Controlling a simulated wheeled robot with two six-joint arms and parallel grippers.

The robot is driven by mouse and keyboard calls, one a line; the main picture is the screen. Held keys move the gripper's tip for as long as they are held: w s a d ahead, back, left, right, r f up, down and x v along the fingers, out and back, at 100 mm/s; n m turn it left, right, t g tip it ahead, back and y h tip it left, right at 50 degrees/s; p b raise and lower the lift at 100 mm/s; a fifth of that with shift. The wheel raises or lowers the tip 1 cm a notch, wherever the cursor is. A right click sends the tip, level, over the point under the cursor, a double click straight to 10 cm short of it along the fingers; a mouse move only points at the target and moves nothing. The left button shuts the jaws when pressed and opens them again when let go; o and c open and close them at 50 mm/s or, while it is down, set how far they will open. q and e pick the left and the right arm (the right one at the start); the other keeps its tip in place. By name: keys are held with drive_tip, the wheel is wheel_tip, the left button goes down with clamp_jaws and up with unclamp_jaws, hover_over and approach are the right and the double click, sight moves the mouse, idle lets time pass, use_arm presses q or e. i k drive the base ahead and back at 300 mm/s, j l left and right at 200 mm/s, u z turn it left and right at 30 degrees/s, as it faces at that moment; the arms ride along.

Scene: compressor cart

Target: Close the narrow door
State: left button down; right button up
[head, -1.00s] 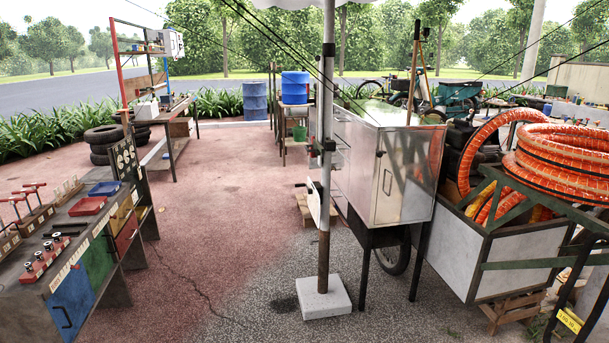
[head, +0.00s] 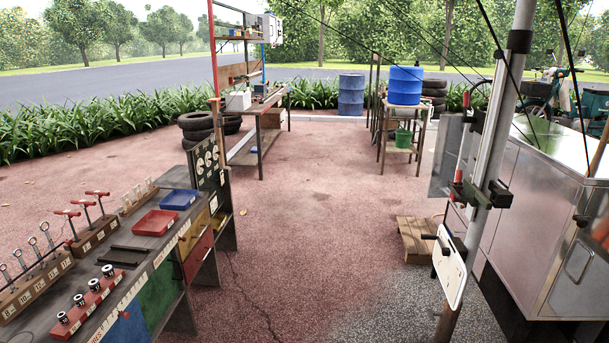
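A metal cart (head: 535,215) stands at the right edge of the head view. Its near face has a panel with an upright handle (head: 579,262), and this panel looks flush with the box. On the cart's left side a white panel with a black handle (head: 452,268) juts out, partly behind a pole. A grey flat panel (head: 444,157) stands out above it. I cannot tell which of these is the narrow door; the pole hides where they join the cart. Neither of my grippers is in view.
A pole (head: 506,85) stands just in front of the cart. A workbench (head: 140,262) with tools and trays fills the left. A wooden pallet (head: 417,238) lies by the cart. A stand with a blue barrel (head: 405,85) is farther back. The red paving between is clear.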

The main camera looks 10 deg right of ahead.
sight(450, 129)
drive_tip(key=i+u, duration=0.1)
drive_tip(key=i, duration=1.9)
drive_tip(key=i+l+z, duration=0.1)
drive_tip(key=i+z, duration=0.3)
drive_tip(key=i+j+z, duration=0.1)
drive_tip(key=i+z, duration=0.25)
drive_tip(key=i, duration=0.15)
drive_tip(key=i+j+z, duration=0.15)
drive_tip(key=i+z, duration=0.25)
drive_tip(key=i+j+z, duration=0.4)
